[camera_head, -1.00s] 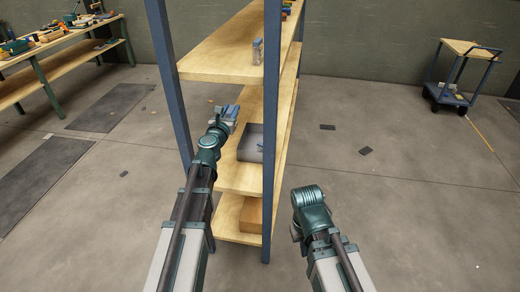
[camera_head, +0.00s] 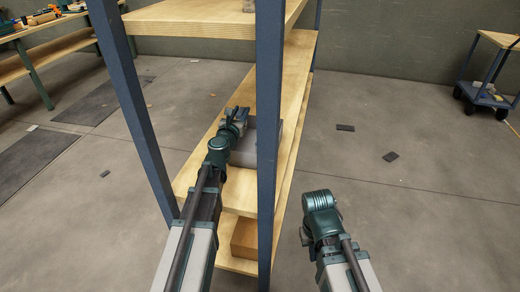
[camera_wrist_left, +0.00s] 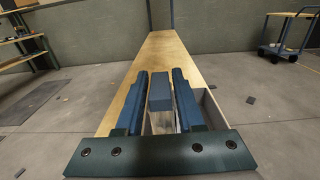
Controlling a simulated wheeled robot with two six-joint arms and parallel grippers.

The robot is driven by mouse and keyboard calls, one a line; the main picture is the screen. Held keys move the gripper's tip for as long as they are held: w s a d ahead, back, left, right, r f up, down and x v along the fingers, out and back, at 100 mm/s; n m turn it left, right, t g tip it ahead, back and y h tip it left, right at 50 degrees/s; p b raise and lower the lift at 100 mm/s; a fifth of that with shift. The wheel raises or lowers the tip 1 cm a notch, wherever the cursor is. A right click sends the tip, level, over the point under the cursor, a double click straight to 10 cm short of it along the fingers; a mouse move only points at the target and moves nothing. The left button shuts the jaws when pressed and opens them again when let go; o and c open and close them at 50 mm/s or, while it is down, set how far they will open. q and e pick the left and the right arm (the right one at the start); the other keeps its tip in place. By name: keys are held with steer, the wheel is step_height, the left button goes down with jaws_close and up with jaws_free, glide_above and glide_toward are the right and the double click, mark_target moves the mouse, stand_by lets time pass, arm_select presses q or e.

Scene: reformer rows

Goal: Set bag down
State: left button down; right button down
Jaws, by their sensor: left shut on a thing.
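My left gripper (camera_head: 237,114) reaches between the posts of the shelf rack, over its middle wooden shelf (camera_head: 292,85). In the left wrist view, my left gripper (camera_wrist_left: 159,95) is shut on a small bag (camera_wrist_left: 160,90) with a blue-grey top and a clear lower part. The bag is upright between the two blue fingers; whether its bottom touches the shelf cannot be told. In the head view the bag is mostly hidden by the gripper. My right gripper (camera_head: 306,238) hangs outside the rack at the right, its fingers not clearly visible.
A grey open bin (camera_head: 245,152) stands on the same shelf, close beside the left gripper. A blue post (camera_head: 269,150) rises just right of it. An upper shelf (camera_head: 205,18) is overhead, and a cardboard box (camera_head: 245,238) sits lower. The shelf beyond the gripper (camera_wrist_left: 160,52) is clear.

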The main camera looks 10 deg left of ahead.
arm_select(q)
steer(key=shift+w+f, duration=0.15)
steer(key=shift+f, duration=0.2)
step_height(320, 180, down, 10)
steer(key=b, duration=1)
steer(key=shift+r, duration=0.25)
steer(key=shift+f+b, duration=0.45)
steer(key=shift+f, duration=0.05)
steer(key=shift+f, duration=0.1)
steer(key=c, duration=0.5)
jaws_free()
